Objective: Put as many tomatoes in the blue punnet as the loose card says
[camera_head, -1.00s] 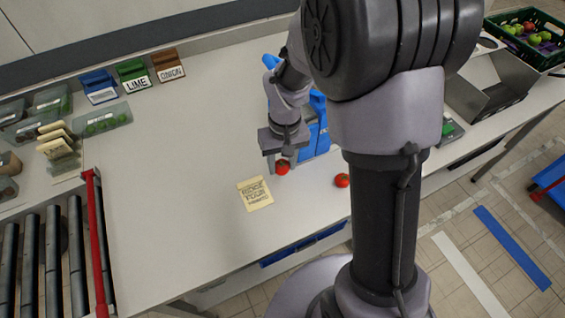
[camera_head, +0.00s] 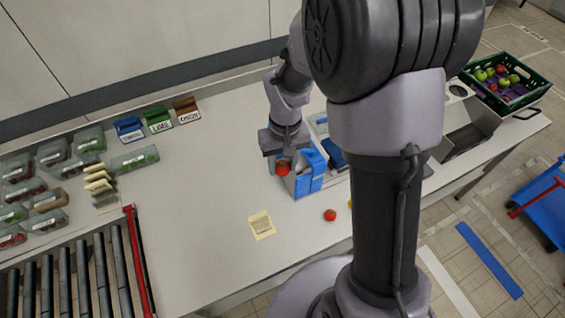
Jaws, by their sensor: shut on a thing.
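My gripper (camera_head: 283,161) is shut on a red tomato (camera_head: 283,169) and holds it at the left side of the blue punnet (camera_head: 316,181). I cannot tell whether the tomato is over the punnet's rim or just beside it. The punnet's inside is mostly hidden by my gripper and arm. Another red tomato (camera_head: 330,215) lies loose on the counter in front of the punnet. The loose card (camera_head: 262,224), pale yellow, lies flat to the left of that tomato. Its writing is too small to read now; in the earlier frame it seems to say four.
Lidded clear tubs (camera_head: 134,158) and blue, green and brown labelled holders stand at the back left. A roller conveyor (camera_head: 75,275) with a red rail is at the front left. A green crate (camera_head: 507,83) of fruit stands far right.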

